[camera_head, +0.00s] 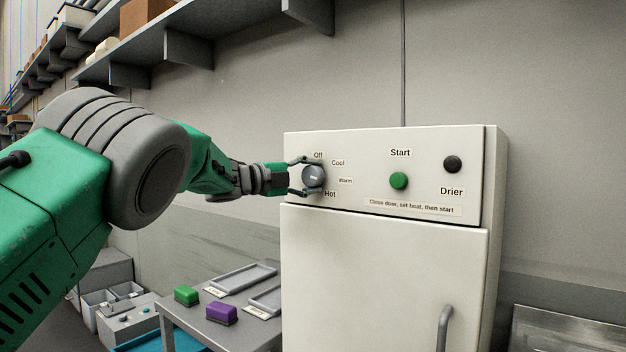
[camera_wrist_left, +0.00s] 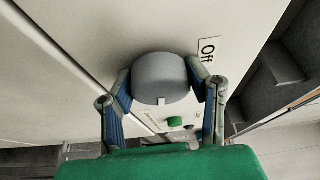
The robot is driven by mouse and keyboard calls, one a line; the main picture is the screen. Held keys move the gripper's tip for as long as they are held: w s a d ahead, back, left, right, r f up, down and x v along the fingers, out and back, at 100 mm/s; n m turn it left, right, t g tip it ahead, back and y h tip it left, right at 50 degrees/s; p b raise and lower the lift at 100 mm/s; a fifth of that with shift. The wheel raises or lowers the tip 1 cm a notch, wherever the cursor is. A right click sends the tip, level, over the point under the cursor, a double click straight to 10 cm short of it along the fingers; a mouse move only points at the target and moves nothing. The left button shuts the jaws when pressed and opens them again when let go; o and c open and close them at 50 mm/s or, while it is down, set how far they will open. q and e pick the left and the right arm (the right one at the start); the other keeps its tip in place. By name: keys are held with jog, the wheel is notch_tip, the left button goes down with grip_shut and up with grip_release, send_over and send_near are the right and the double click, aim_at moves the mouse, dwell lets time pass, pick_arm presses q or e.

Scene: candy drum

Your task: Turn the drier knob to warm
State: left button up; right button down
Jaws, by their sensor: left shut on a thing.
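The drier knob (camera_head: 314,177) is a round grey dial at the left of the white drier's control panel (camera_head: 365,150). The labels Off (camera_head: 318,155), Cool (camera_head: 338,162), Warm (camera_head: 345,181) and Hot (camera_head: 330,194) curve around its right side. My left gripper (camera_head: 306,177) is shut on the knob, one finger above and one below. In the left wrist view the knob (camera_wrist_left: 160,78) sits between both fingertips, with a small white mark (camera_wrist_left: 160,101) on its edge. I cannot tell exactly which label it points at. My right gripper is out of view.
The panel also has a green Start button (camera_head: 399,181) and a dark round Drier light (camera_head: 452,164). The drier door has a grey handle (camera_head: 444,328). A grey table (camera_head: 187,322) at lower left holds green and purple blocks and trays. A shelf (camera_head: 160,45) runs above.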

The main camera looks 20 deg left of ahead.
pick_arm(q)
jog(key=shift+d+f, duration=0.15)
jog(key=shift+f, duration=0.4)
jog(key=o, duration=1.2)
jog(key=shift+c, duration=0.2)
jog(key=shift+s+r, duration=0.15)
jog(key=shift+r, duration=0.2)
jog(key=v, duration=1.2)
